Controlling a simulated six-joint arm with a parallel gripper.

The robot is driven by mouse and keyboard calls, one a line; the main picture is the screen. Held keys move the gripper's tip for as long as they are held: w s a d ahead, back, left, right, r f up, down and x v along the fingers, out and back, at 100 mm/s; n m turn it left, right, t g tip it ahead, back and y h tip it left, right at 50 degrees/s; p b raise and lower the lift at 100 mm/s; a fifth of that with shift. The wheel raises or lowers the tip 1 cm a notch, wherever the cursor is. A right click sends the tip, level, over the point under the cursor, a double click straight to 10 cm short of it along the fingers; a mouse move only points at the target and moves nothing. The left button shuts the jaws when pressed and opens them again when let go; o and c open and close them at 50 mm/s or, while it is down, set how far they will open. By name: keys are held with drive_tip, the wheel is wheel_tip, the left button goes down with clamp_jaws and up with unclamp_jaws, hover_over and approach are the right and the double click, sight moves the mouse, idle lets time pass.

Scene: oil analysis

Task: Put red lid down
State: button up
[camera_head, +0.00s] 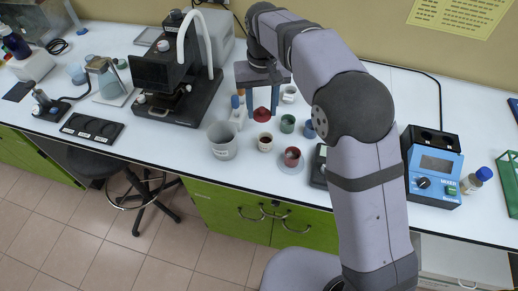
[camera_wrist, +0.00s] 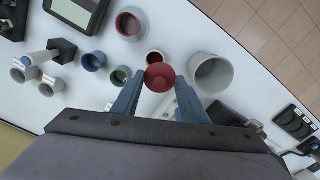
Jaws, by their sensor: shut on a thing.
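My gripper (camera_head: 261,112) is shut on the red lid (camera_head: 262,115) and holds it between its two blue fingers over the white bench. In the wrist view the red lid (camera_wrist: 160,77) sits between the fingertips (camera_wrist: 159,84), round side partly showing. Whether the lid touches the bench cannot be told. A small cup with a brown rim (camera_head: 265,143) stands just in front of the lid, and it also shows in the wrist view (camera_wrist: 154,55).
A large grey-white bucket (camera_head: 222,141) stands left of the small cup. A red cup (camera_head: 292,157), a green cup (camera_head: 287,123) and a blue cup (camera_head: 309,129) stand to the right. A black microscope-like machine (camera_head: 165,75) is at the left. A blue instrument (camera_head: 435,170) is at the right.

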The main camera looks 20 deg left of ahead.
drive_tip(key=shift+s+a+r+n, duration=0.3)
drive_tip(key=shift+s+a+r, duration=0.5)
drive_tip(key=shift+s, duration=0.1)
drive_tip(key=s, duration=0.4)
drive_tip(key=m, duration=0.1)
hover_over(256, 171)
drive_tip(key=shift+f, duration=3.8)
drive_tip(key=shift+s+f+p, duration=0.1)
drive_tip(key=shift+f+p, duration=1.1)
drive_tip(key=shift+f, duration=3.4)
drive_tip(key=shift+f, duration=0.1)
drive_tip(key=shift+f, duration=0.1)
drive_tip(key=o, duration=1)
